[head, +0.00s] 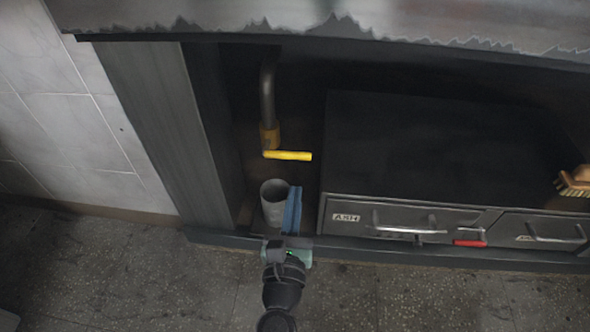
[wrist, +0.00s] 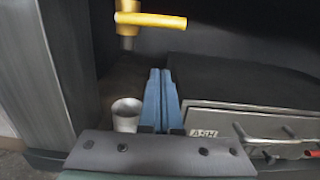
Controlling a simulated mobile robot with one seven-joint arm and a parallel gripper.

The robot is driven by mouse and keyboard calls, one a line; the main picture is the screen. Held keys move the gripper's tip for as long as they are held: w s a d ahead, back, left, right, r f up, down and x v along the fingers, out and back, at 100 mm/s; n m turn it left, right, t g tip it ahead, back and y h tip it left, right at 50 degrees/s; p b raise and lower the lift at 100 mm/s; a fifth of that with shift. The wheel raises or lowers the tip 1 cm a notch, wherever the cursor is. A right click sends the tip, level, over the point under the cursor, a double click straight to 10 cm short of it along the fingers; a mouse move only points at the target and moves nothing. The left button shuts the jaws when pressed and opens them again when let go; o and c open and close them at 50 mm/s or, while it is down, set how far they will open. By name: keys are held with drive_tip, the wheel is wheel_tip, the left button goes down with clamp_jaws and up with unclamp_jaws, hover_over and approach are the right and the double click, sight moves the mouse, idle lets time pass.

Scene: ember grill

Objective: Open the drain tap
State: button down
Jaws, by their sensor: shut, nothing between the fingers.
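The drain tap has a yellow lever handle (head: 288,155) at the lower end of a grey pipe (head: 267,95), inside the dark recess. The handle points sideways to the right. It also shows at the top of the wrist view (wrist: 150,20). My gripper (head: 293,192) has blue fingers, shut together and empty, and reaches into the recess below the handle, apart from it in the wrist view (wrist: 161,75). A grey metal cup (head: 273,190) stands under the tap, just left of my fingers; its open mouth shows in the wrist view (wrist: 127,106).
A dark box with ash drawers (head: 345,217) stands close on the right, with protruding handles and a red piece (head: 470,243). A brush (head: 575,181) lies at the far right. A grey post (head: 160,125) bounds the recess on the left. A metal edge (head: 330,28) overhangs above.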

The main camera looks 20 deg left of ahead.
drive_tip(key=r+p, duration=0.1)
drive_tip(key=w+r+p, duration=0.2)
drive_tip(key=r+p, duration=0.1)
drive_tip(key=shift+w+a, duration=0.15)
drive_tip(key=shift+a, duration=0.25)
